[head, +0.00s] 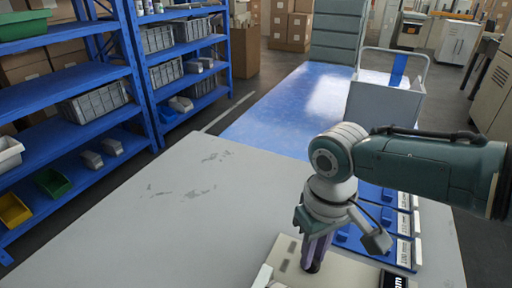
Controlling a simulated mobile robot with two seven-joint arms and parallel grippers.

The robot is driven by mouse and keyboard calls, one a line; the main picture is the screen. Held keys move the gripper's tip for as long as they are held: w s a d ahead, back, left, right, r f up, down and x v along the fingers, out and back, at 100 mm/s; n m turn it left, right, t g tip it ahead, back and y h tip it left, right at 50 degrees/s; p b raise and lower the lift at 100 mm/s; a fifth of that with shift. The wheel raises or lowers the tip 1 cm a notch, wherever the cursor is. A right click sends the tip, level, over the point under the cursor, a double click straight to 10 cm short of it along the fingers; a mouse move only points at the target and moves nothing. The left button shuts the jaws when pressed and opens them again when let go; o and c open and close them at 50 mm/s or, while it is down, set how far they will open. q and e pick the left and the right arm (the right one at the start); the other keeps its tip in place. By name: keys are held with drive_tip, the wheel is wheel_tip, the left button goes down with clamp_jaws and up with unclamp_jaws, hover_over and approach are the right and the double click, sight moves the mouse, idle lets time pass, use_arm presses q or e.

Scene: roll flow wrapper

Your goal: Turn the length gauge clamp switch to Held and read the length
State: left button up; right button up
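My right arm comes in from the right, and its gripper (313,266) points down over a beige device (290,262) at the bottom edge. The device looks like the length gauge, but most of it is cut off by the frame. A black patch with white lettering (394,281), perhaps its display, shows at the bottom right; the reading cannot be made out. The clamp switch cannot be picked out; the gripper may hide it. The fingertips are close to the device's top; contact and finger opening are unclear. My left gripper is not in view.
The device stands on a grey table (150,215) with free room to the left. Blue labelled holders (403,225) lie behind and right of the gripper, partly under my arm. Blue shelves (70,85) with bins stand at the left. A grey cart (385,105) stands beyond the table.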

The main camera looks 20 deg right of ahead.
drive_tip(key=o, duration=0.4)
drive_tip(key=shift+r, duration=0.1)
drive_tip(key=shift+r+p, duration=0.3)
drive_tip(key=shift+r, duration=0.1)
wheel_tip(320, 180, up, 9)
drive_tip(key=p, duration=0.3)
